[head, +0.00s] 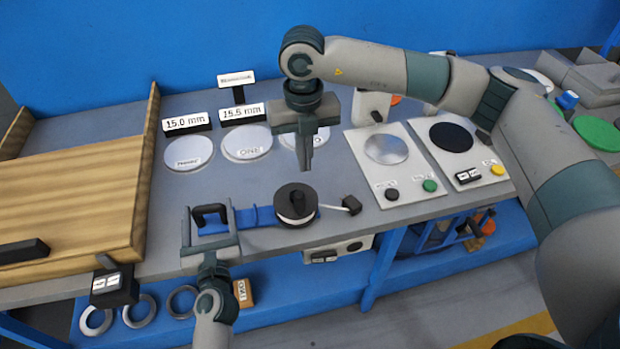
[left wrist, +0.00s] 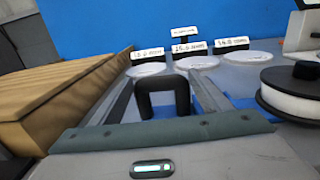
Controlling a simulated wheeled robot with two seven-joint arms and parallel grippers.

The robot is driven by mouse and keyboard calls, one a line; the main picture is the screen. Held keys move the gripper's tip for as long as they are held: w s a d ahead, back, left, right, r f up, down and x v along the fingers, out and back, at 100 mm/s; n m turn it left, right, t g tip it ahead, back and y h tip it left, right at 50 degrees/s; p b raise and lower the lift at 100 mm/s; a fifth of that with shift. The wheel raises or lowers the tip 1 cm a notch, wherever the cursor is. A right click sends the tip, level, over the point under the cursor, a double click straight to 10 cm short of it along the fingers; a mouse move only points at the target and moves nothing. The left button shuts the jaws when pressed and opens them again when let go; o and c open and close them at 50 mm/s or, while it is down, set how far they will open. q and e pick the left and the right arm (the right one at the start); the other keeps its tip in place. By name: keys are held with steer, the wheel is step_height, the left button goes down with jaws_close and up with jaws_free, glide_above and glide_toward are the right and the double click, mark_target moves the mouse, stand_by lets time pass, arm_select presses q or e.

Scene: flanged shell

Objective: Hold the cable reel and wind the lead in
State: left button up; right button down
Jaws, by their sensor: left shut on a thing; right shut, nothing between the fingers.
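The cable reel (head: 296,203) lies on the bench, a black-topped drum with a white rim and a small knob on top. A blue arm (head: 252,217) joins it to a black loop handle (head: 211,209). A short white lead runs right from the drum to a black plug (head: 351,204). My left gripper (head: 209,212) is shut on the handle, which stands between its fingers in the left wrist view (left wrist: 162,93). The drum shows there at the right edge (left wrist: 292,92). My right gripper (head: 306,165) is shut and empty, pointing down above and behind the drum.
White discs (head: 188,154) with size signs stand behind the reel. A wooden box (head: 75,190) is at left. Two button panels (head: 392,164) are right of the plug. Rings (head: 139,310) lie on the lower shelf. Bench around the plug is clear.

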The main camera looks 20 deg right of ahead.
arm_select(q)
steer(key=o, duration=2)
steer(key=shift+s, duration=0.2)
steer(key=s, duration=1.1)
steer(key=shift+s+d, duration=0.1)
steer(key=shift+s, duration=0.25)
